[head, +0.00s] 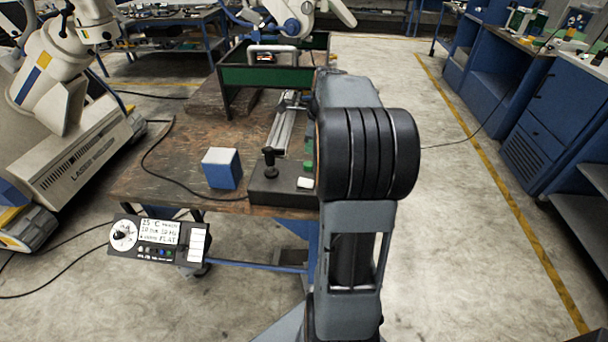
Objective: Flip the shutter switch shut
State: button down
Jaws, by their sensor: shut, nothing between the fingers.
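No part is clearly marked as the shutter switch. A black control box (272,192) sits on the near edge of the wooden bench, with a black upright lever (270,160) and a small white piece (305,183) on its top. A green piece (308,166) shows just behind, partly covered by my arm. My own arm rises in front of the bench's right side and hides what lies behind it. I cannot make out my gripper; its fingers seem hidden behind the arm.
A blue and white block (222,168) stands left of the box on the wooden bench (170,165). A panel with a dial and display (158,242) juts out in front. A metal rail (283,130) and green-walled frame (240,77) lie behind. Floor at right is clear.

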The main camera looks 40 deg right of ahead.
aim_at(303, 179)
jog(key=f, duration=0.3)
jog(key=w+a+f, duration=0.1)
jog(key=f, duration=0.7)
jog(key=shift+w+a, duration=0.25)
